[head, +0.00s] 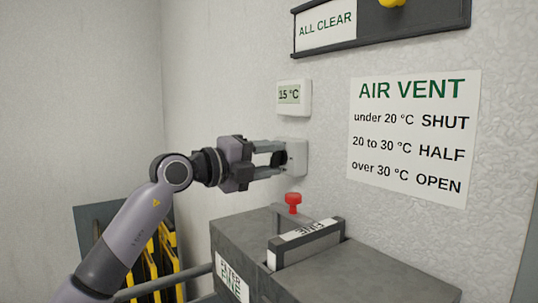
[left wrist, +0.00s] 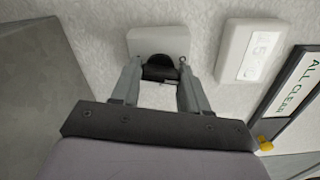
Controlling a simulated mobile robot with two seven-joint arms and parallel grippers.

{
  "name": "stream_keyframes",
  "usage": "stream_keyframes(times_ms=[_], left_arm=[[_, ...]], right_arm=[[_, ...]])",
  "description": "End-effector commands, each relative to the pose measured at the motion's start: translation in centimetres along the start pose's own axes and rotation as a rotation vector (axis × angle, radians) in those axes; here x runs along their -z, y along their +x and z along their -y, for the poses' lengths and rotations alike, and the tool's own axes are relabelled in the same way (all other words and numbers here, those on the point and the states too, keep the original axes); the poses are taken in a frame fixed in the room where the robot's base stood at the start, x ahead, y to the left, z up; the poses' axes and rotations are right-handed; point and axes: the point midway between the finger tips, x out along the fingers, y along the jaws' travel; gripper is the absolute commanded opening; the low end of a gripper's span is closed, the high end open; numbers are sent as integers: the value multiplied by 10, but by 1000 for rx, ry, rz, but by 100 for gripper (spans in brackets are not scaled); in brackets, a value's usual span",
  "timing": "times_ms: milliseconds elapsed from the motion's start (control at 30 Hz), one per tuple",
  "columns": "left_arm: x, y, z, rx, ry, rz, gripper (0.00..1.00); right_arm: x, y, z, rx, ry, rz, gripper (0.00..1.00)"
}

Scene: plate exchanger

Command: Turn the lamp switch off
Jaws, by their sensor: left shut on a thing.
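The lamp switch is a white plate (head: 298,152) on the wall below the thermometer display, with a dark knob (left wrist: 158,71) on its front. The plate also shows in the left wrist view (left wrist: 160,42). My left gripper (head: 282,158) reaches in from the left and its two fingers are shut on the dark knob, close to the plate. The fingers partly hide the knob, and I cannot tell its exact setting. My right gripper is in neither view.
A white display (head: 293,96) reading 15 °C is above the switch. An air vent notice (head: 413,135) hangs to the right, and an ALL CLEAR board (head: 325,27) higher up. A grey box (head: 375,277) with a red knob (head: 293,201) stands below. Yellow-edged racks (head: 165,257) stand lower left.

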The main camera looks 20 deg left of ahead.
Motion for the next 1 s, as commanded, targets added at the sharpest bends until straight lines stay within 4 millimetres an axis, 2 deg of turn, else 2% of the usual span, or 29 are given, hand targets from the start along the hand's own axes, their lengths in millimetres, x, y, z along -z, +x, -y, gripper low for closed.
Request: stream_keyframes(times_ms=[400,1000], left_arm=[[0,0,0,0,-212,0,14],[0,0,0,0,-250,0,14]], right_arm=[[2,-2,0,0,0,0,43],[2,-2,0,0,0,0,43]])
